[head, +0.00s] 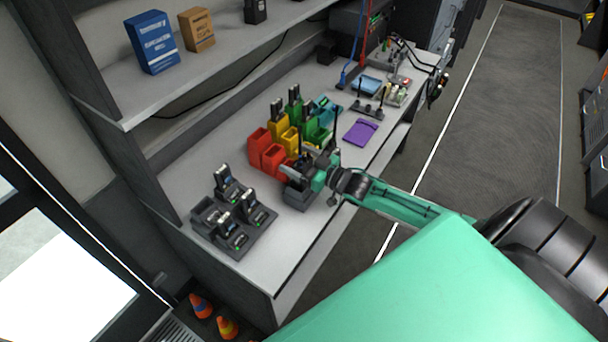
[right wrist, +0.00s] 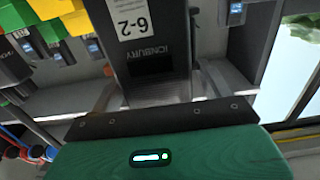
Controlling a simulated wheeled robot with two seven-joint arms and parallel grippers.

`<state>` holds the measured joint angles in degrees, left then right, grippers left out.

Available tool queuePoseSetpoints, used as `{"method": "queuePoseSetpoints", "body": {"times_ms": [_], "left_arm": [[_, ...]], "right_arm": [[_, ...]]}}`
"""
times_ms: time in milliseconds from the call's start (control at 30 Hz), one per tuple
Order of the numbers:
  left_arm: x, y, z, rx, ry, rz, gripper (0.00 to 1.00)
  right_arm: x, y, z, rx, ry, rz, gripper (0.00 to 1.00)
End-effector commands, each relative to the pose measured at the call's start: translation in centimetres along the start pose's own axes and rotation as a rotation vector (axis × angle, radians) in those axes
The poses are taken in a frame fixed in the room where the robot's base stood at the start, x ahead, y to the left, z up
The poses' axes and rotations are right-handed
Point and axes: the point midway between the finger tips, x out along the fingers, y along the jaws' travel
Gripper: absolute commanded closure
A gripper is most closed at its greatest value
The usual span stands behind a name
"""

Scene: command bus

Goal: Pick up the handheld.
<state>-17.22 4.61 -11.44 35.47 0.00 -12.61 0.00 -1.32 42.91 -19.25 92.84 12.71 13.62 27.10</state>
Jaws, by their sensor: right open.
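My right gripper (head: 310,172) is over the counter, beside the red and yellow bins. In the right wrist view its two pale fingers (right wrist: 160,92) stand apart, one on each side of a dark device with a white "6-2" label, which I take for the handheld (right wrist: 150,65). I cannot tell whether either finger touches it. In the head view, a dark base (head: 299,199) stands under the gripper, and the gripper hides most of what is on it. Other handhelds (head: 229,184) stand upright in a dark multi-slot charger (head: 203,212) to the left. My left gripper is not in view.
Red bins (head: 259,146), yellow bins (head: 289,139) and green bins (head: 317,132) stand close behind the gripper. A purple pad (head: 361,132) lies to the right on the counter (head: 180,175). A shelf with a blue box (head: 151,42) is above. Cones (head: 227,328) stand below the counter's near end.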

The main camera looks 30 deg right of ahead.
Motion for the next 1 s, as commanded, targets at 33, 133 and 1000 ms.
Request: {"method": "queuePoseSetpoints", "body": {"times_ms": [33, 133, 1000], "left_arm": [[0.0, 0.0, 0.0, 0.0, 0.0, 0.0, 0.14], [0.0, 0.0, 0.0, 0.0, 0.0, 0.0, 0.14], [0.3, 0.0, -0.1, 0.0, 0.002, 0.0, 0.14]], "right_arm": [[0.0, 0.0, 0.0, 0.0, 0.0, 0.0, 0.2], [0.0, 0.0, 0.1, 0.0, -0.001, 0.0, 0.2], [0.0, 0.1, -1.2, -0.001, 0.003, 0.001, 0.89]]}}
